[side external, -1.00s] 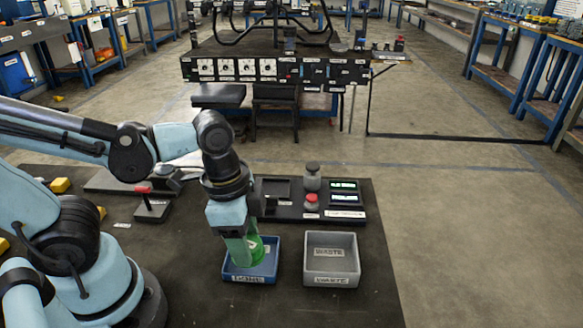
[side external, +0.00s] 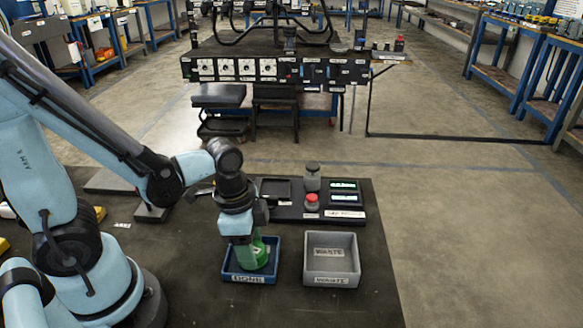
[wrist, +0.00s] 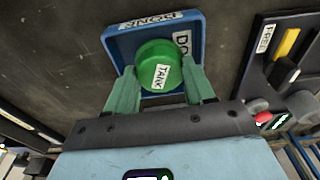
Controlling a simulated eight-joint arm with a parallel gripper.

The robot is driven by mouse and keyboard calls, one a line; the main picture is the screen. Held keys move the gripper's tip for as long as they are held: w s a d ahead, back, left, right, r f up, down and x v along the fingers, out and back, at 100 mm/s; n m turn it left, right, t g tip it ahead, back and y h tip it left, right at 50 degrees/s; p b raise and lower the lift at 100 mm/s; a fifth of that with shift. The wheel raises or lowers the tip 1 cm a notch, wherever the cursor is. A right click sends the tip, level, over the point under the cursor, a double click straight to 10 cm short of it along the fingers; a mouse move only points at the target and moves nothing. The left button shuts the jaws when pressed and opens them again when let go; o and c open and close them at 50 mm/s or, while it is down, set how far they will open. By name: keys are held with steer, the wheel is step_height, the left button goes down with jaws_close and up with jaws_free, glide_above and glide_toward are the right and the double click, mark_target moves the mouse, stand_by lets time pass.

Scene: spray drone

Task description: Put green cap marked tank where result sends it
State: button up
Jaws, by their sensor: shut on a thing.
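The tank with the green cap shows in the side view (side external: 260,256), inside the blue tray (side external: 230,276) whose front label reads DONE. In the wrist view the round green cap (wrist: 150,55) carries a TANK label, with the blue tray (wrist: 120,45) around and beneath it. My gripper (side external: 246,256) points down into that tray, its green fingers on both sides of the tank and shut on it. In the side view the fingers partly hide the tank. I cannot tell whether it touches the tray floor.
A grey tray labelled WASTE (side external: 332,281) stands empty just right of the blue tray. Behind them is a black station with a red-topped button (side external: 311,202), a grey bottle-like object (side external: 312,178) and lit displays (side external: 344,192). The black table (side external: 330,308) is clear in front.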

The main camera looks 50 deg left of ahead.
steer(key=shift+f, duration=0.2)
steer(key=o, duration=0.9)
steer(key=shift+s+a+r, duration=0.5)
steer(key=shift+r, duration=5.45)
steer(key=shift+w+a+r+n+t+y, duration=0.15)
steer(key=shift+w+a+n+t, duration=0.35)
steer(key=shift+w+n+t, duration=0.75)
steer(key=shift+w+a+n+t+y, duration=0.2)
steer(key=shift+w+a+n+t, duration=0.5)
steer(key=shift+n, duration=1.05)
steer(key=shift+w+a+r+n+t+y, duration=0.15)
steer(key=shift+w+a+n+t, duration=0.2)
steer(key=shift+w+n+t, duration=0.7)
steer(key=shift+s+f+n, duration=0.1)
steer(key=shift+s+n, duration=0.2)
steer(key=shift+n, duration=0.15)
